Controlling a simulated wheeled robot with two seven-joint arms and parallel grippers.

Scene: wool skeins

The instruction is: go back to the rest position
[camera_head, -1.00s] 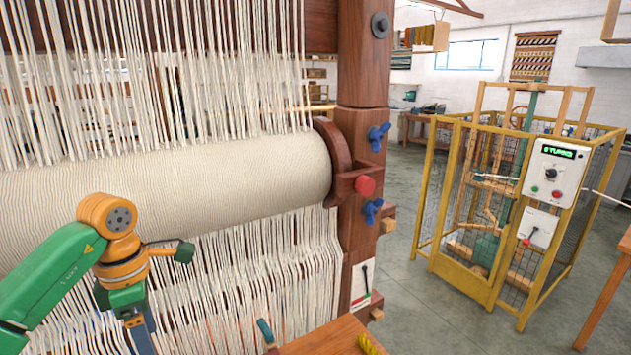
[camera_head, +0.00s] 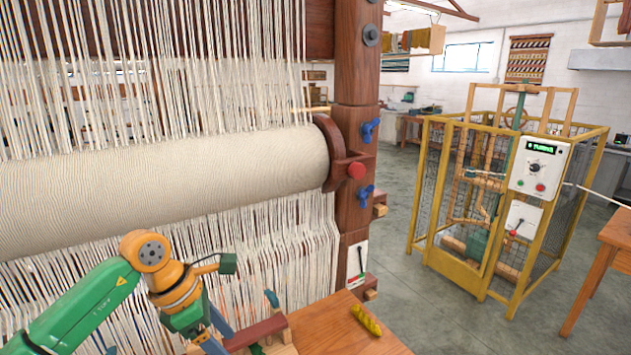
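My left arm comes in from the lower left, in front of the loom. Its gripper (camera_head: 218,335) points down at the bottom edge of the head view, by the left end of the wooden table. The fingertips are not clear, so I cannot tell whether it is open or shut, and I see nothing held in it. My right arm and gripper are not in view. A yellow wool skein (camera_head: 366,320) lies on the wooden table (camera_head: 335,330), to the right of the gripper and apart from it.
The loom's cloth roll (camera_head: 180,185) and hanging warp threads stand close behind my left arm. A dark red wooden piece (camera_head: 255,333) is beside the gripper. A yellow mesh cage (camera_head: 430,190) with a control box (camera_head: 540,167) stands at right. Open floor (camera_head: 395,240) lies between loom and cage.

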